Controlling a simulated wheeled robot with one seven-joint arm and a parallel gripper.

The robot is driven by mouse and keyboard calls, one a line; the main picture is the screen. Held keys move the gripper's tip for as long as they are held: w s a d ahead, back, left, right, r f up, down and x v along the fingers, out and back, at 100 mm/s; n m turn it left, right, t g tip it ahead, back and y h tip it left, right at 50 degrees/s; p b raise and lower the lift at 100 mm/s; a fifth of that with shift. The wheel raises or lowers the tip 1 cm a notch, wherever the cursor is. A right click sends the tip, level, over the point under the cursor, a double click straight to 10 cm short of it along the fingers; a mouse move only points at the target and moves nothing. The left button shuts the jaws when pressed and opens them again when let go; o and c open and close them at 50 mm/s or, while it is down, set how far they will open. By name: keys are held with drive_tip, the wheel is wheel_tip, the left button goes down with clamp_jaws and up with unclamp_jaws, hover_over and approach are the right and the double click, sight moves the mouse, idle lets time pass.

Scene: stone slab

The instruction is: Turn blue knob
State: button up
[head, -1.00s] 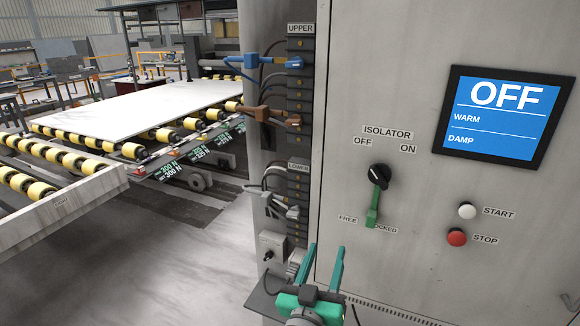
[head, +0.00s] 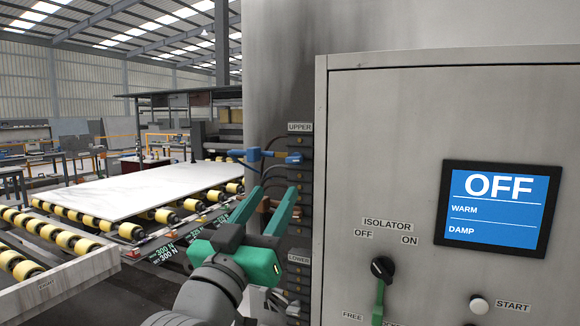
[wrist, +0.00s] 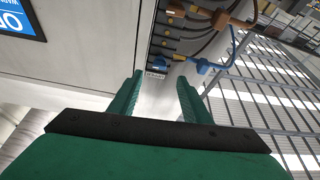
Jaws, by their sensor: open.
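The blue knob (head: 272,156) is a blue fitting sticking out from the upper part of the black terminal strip, beside the UPPER label. It also shows in the wrist view (wrist: 197,68), just beyond and to the right of the fingertips. My gripper (head: 274,194) has green fingers, parted and empty. In the head view it is below the blue fitting, in front of the strip. No contact with the blue fitting shows.
A brown fitting (head: 266,212) is partly hidden behind my fingers. The cabinet at right carries an isolator switch (head: 382,268) with a green lever, a START button (head: 479,304) and a screen (head: 498,210) reading OFF. Cables hang beside the strip.

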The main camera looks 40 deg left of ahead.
sight(292, 162)
drive_tip(key=x, duration=1)
drive_tip(key=shift+w+a+r, duration=0.1)
drive_tip(key=shift+w+r, duration=0.1)
drive_tip(key=shift+r, duration=0.25)
drive_tip(key=c, duration=1)
